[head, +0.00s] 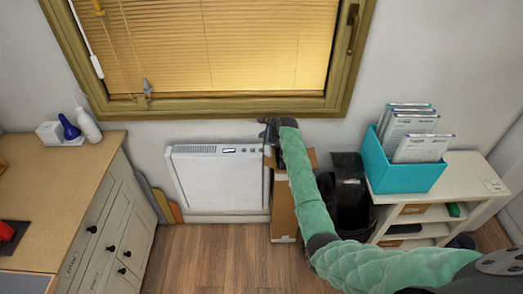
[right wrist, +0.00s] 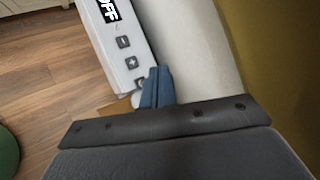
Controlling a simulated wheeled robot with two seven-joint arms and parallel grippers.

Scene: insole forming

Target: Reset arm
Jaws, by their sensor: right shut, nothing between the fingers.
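My right arm (head: 305,195) reaches from the lower right up toward the wall, wrapped in a green sleeve. My right gripper (head: 266,130) is at its far end, by the top right corner of a white wall heater (head: 215,180). In the right wrist view the gripper (right wrist: 157,87) has its blue fingers together with nothing between them. They are close to the heater's control panel (right wrist: 128,55), which has a display reading "OFF" and several buttons. I cannot tell whether the fingertips touch it. My left gripper is not in view.
A cardboard box (head: 283,210) and a black bin (head: 350,190) stand under and beside my right arm. A white shelf (head: 460,180) carries a teal box (head: 410,175) of packets. A wooden-topped cabinet (head: 50,175) is at left. A framed window (head: 215,107) is above. Floor (head: 210,255) is clear at centre-left.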

